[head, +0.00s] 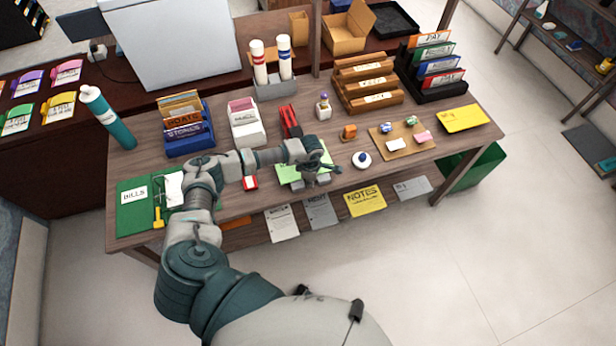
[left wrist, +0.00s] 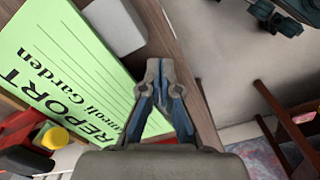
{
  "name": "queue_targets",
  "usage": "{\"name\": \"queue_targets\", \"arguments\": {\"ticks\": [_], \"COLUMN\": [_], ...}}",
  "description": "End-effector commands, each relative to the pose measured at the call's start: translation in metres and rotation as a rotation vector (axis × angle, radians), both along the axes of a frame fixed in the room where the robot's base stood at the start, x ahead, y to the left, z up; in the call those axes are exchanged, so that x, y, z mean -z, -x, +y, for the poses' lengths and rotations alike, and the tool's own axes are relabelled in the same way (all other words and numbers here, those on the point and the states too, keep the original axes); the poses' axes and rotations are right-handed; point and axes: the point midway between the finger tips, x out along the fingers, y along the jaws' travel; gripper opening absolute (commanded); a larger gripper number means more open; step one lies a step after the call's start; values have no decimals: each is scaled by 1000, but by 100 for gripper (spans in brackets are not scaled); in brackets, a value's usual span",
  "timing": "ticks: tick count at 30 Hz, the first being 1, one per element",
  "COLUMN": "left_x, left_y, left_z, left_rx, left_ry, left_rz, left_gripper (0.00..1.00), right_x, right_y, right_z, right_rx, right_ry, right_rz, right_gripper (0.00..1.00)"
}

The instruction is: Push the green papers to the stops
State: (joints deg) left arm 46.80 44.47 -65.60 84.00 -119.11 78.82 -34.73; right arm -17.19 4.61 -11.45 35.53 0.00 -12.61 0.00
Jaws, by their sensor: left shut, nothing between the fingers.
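The green papers (head: 286,174) lie near the front edge of the desk, partly hidden by my left arm. In the left wrist view the top green sheet (left wrist: 60,55) shows the word REPORT. A grey stop (head: 298,185) stands at the desk's front edge, with a second grey stop (head: 323,179) to its right. One grey block (left wrist: 115,25) shows close by the sheet's edge in the left wrist view; I cannot tell whether they touch. My right gripper is not in view.
A red stapler-like object (head: 290,121) stands behind the papers. A white round object with a blue knob (head: 361,159) is to the right, beside a cork board (head: 404,149). A green BILLS folder (head: 133,217) lies at the left. Desk between is partly clear.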

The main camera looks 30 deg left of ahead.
Motion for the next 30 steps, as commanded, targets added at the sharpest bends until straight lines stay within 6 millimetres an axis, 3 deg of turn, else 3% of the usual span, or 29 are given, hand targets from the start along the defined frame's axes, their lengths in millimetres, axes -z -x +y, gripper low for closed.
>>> {"name": "queue_targets", "arguments": {"ticks": [30], "left_x": [-62], "left_y": [0], "left_z": [0], "left_rx": [0], "left_ry": [1], "left_rz": [0], "left_gripper": [0], "right_x": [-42], "right_y": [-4], "right_z": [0], "right_rx": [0], "right_ry": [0], "right_rz": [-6], "right_gripper": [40]}}
